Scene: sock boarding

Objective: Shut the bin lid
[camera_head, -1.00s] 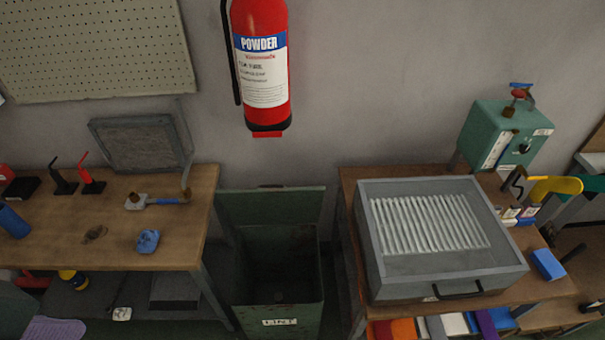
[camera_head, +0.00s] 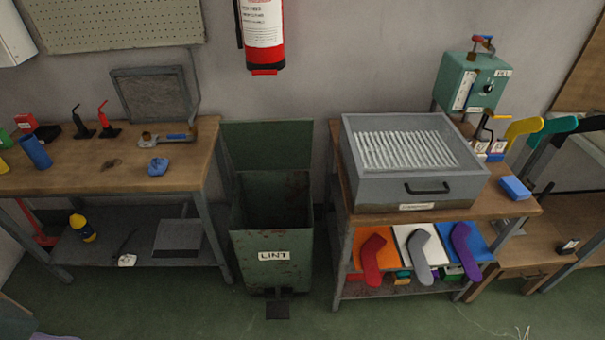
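The green lint bin (camera_head: 272,240) stands on the floor between two wooden benches. Its white label reads LINT. The bin lid (camera_head: 267,147) is open, standing upright at the back of the bin near the wall. The bin's inside is dark and I cannot tell what lies at the bottom. A black pedal (camera_head: 278,305) sticks out at the foot of the bin's front. Neither of my grippers shows in the head view.
The left bench (camera_head: 75,175) holds small tools and a blue cloth. The right bench (camera_head: 515,207) carries a grey drawer box (camera_head: 420,188), with coloured socks on the shelf below. A fire extinguisher (camera_head: 264,35) hangs above the bin.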

